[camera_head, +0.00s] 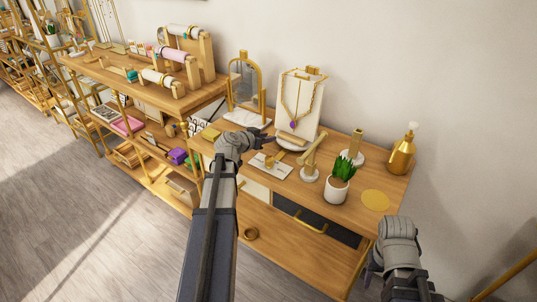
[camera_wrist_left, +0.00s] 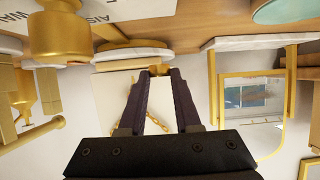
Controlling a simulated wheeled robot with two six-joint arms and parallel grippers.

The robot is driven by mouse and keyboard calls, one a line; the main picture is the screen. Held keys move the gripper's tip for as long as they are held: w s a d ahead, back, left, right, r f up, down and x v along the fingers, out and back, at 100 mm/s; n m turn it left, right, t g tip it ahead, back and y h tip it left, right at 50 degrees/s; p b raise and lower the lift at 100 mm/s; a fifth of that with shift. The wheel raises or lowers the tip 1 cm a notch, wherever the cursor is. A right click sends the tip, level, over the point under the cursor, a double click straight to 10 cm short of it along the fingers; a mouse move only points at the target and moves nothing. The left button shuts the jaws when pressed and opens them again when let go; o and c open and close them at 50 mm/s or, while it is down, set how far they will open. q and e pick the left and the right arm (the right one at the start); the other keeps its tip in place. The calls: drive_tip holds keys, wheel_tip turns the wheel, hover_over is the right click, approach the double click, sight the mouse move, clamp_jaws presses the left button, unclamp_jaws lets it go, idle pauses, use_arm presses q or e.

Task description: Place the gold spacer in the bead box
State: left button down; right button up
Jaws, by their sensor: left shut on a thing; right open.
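My left gripper (camera_head: 266,137) reaches over the wooden table, in front of the white necklace stand. In the left wrist view its two dark fingers are closed on a small gold piece, which looks like the gold spacer (camera_wrist_left: 159,70). The spacer is hidden or too small to make out in the head view. I cannot tell for certain which thing is the bead box. My right gripper (camera_head: 372,270) is at the lower right, off the table's front right corner, open and empty.
The necklace stand (camera_head: 301,95) and a mirror (camera_head: 244,80) stand at the back.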

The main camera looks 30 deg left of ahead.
use_arm(q)
drive_tip(key=shift+f+b, duration=1.8)
drive_tip(key=shift+f, duration=0.35)
drive_tip(key=shift+f, duration=0.2)
drive_tip(key=c, duration=0.6)
unclamp_jaws()
drive_tip(key=shift+r, duration=0.1)
